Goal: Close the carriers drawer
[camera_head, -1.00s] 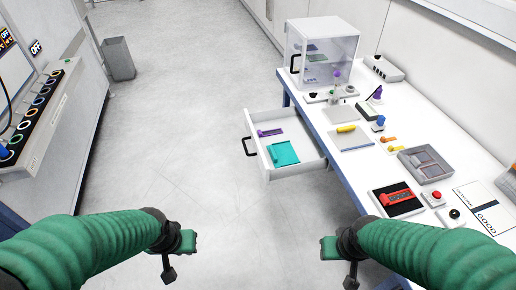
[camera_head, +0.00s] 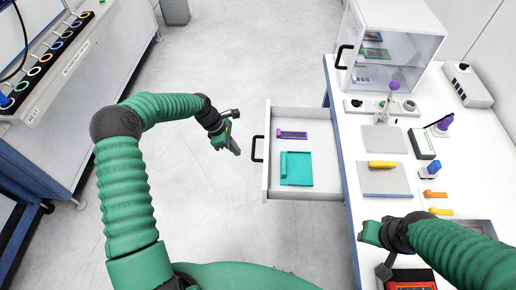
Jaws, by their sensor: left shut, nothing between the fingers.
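The carriers drawer (camera_head: 320,160) is a white drawer pulled out from the left side of the white bench (camera_head: 345,130). Its black handle (camera_head: 254,149) is on the drawer's left-facing front. Inside lie a teal carrier (camera_head: 298,170) and a smaller purple carrier (camera_head: 292,135). My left gripper (camera_head: 236,147) is shut and empty, just left of the handle, with a small gap showing between them. My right gripper (camera_head: 364,234) is over the near edge of the bench, right of and nearer than the drawer; whether its fingers are open is unclear.
A clear cabinet (camera_head: 395,55) stands at the back of the bench. A yellow piece on a grey plate (camera_head: 384,182) and several small tools stand near my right arm. A rack bench (camera_head: 60,80) is at the left. The floor between is clear.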

